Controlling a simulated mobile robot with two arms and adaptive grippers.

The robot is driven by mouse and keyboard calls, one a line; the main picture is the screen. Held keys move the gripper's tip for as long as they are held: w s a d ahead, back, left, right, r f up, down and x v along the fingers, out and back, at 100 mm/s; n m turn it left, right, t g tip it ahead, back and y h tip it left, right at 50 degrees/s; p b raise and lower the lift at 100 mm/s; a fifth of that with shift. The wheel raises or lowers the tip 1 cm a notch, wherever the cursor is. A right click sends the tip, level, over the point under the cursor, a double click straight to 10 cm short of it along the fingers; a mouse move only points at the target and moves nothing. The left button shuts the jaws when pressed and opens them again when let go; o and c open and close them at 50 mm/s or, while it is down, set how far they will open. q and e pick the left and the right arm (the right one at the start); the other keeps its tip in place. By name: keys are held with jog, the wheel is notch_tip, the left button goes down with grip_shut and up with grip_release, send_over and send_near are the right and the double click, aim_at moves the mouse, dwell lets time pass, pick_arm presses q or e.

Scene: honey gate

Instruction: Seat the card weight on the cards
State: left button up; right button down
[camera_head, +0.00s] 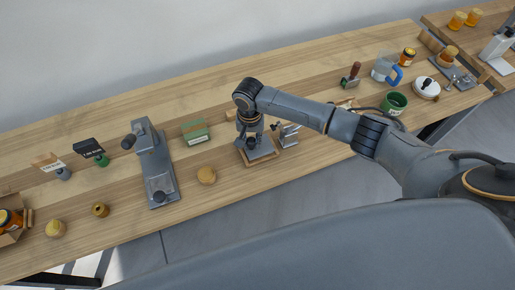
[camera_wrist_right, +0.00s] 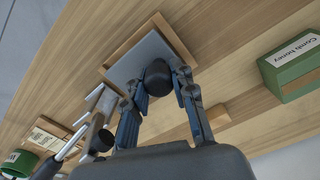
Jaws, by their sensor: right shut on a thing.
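My right gripper (camera_head: 251,139) reaches down over a wooden tray (camera_head: 266,161) near the middle of the bench. It is shut on the dark round knob (camera_wrist_right: 157,77) of the card weight, a flat grey plate (camera_head: 264,149). In the right wrist view the fingers stand on both sides of the knob, and the plate (camera_wrist_right: 140,62) lies within the outline of the tray's wooden rim (camera_wrist_right: 179,42). I cannot see cards under the plate, and I cannot tell whether it rests on them or hangs just above. My left gripper is not in view.
A small grey stand (camera_head: 288,134) is close to the tray's right. A green comb honey box (camera_head: 195,132), a round wooden piece (camera_head: 206,175) and a grey lever press (camera_head: 156,168) stand to the left. A green mug (camera_head: 395,103) is farther right. Bare bench lies in front.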

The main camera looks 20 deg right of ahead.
jog(key=shift+p, duration=0.45)
dwell(0.3)
jog(key=shift+f, duration=0.5)
dwell(1.0)
jog(key=shift+p, duration=0.4)
jog(key=shift+s, duration=0.1)
dwell(0.3)
jog(key=c, duration=1.3)
grip_release()
jog(key=shift+o, duration=0.2)
jog(key=shift+r, duration=0.15)
